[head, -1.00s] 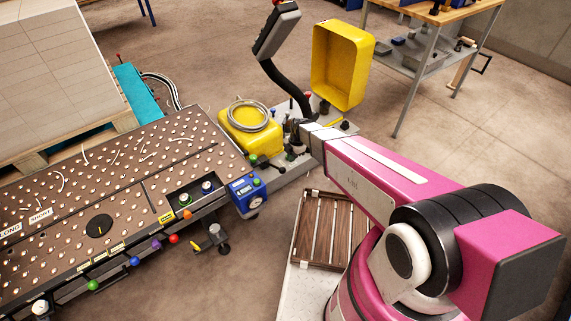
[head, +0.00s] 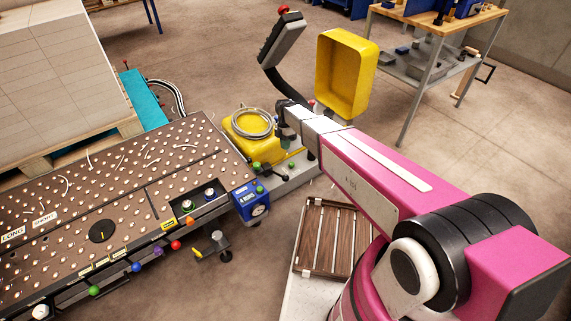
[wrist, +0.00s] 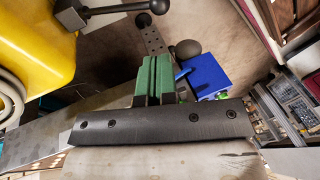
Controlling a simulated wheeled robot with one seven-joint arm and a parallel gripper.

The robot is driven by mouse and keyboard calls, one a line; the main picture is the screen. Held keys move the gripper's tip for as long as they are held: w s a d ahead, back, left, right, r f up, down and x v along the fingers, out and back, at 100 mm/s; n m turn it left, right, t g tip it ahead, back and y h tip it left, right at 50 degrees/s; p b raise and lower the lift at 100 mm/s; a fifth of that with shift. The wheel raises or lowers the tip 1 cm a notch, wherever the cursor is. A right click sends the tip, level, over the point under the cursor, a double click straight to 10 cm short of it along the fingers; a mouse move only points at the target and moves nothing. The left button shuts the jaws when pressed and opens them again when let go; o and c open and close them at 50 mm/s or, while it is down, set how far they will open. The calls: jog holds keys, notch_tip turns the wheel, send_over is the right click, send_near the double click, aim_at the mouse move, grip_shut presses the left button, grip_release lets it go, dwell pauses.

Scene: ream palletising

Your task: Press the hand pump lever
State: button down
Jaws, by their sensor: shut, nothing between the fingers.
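In the wrist view, a lever (wrist: 118,9) with a grey rod and a black ball knob crosses the top, beyond my fingertips and apart from them. I cannot tell for sure that it is the hand pump lever. My gripper (wrist: 160,70) shows its green fingers together, with nothing between them. A dark round knob (wrist: 186,48) shows just beyond the fingers on the right. In the head view, my gripper (head: 283,114) is over the pump area beside the yellow tank (head: 252,143), which carries a coiled hose. My wrist hides part of that area.
The roller table (head: 90,180) with coloured knobs lies to the left. A blue gauge box (head: 250,200) is on its corner. A control pendant (head: 282,38) on a black arm and a yellow bin (head: 347,72) stand behind my wrist. A slatted wooden rack (head: 330,238) lies below my arm.

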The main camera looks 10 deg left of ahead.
jog(key=x, duration=1.3)
jog(key=shift+s+f, duration=0.15)
jog(key=shift+f, duration=0.2)
